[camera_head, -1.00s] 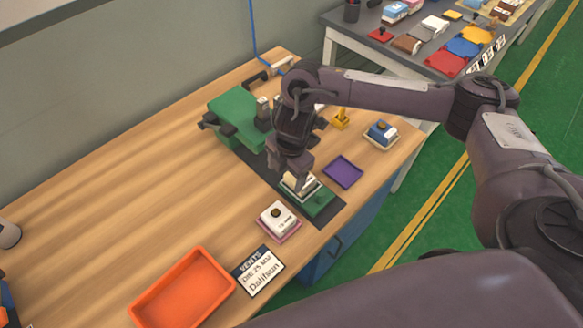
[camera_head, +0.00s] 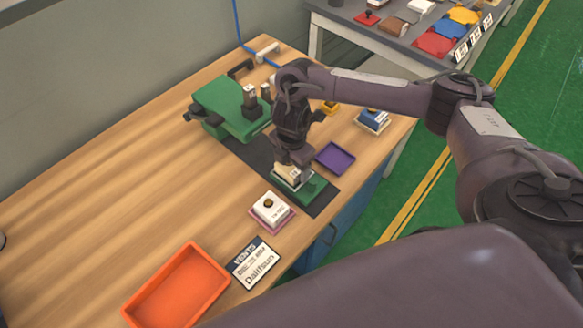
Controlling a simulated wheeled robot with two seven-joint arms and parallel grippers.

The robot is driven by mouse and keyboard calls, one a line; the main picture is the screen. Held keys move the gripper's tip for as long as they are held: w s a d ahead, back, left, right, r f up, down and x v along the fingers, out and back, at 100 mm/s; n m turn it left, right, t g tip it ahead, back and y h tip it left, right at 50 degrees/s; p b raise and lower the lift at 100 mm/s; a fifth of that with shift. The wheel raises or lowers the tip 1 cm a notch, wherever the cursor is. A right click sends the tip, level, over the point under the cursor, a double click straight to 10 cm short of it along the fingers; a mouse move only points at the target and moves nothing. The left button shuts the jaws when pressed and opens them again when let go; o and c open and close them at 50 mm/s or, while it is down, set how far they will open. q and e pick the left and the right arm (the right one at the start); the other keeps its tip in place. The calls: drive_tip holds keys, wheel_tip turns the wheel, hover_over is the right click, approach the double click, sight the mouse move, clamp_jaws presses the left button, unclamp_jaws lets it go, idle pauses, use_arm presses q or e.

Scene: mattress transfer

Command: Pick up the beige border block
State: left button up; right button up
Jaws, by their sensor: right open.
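A cream or beige block (camera_head: 286,174) sits on a green base (camera_head: 318,187) on the dark mat, mostly hidden by my right gripper. My right gripper (camera_head: 294,176) points down at this block with its jaws open. The fingertips are at the block, and I cannot tell whether they touch it. Another block with a blue top and a pale beige border (camera_head: 371,122) stands at the table's right edge, apart from the gripper. My left gripper is not in view.
A white block on a pink base (camera_head: 270,211), a purple tray (camera_head: 336,158), an orange tray (camera_head: 178,287) and a label card (camera_head: 256,263) lie nearby. A green machine (camera_head: 228,106) stands behind. The table's left part is clear.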

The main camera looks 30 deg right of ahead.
drive_tip(key=shift+c, duration=0.3)
drive_tip(key=c, duration=0.7)
drive_tip(key=shift+r, duration=0.1)
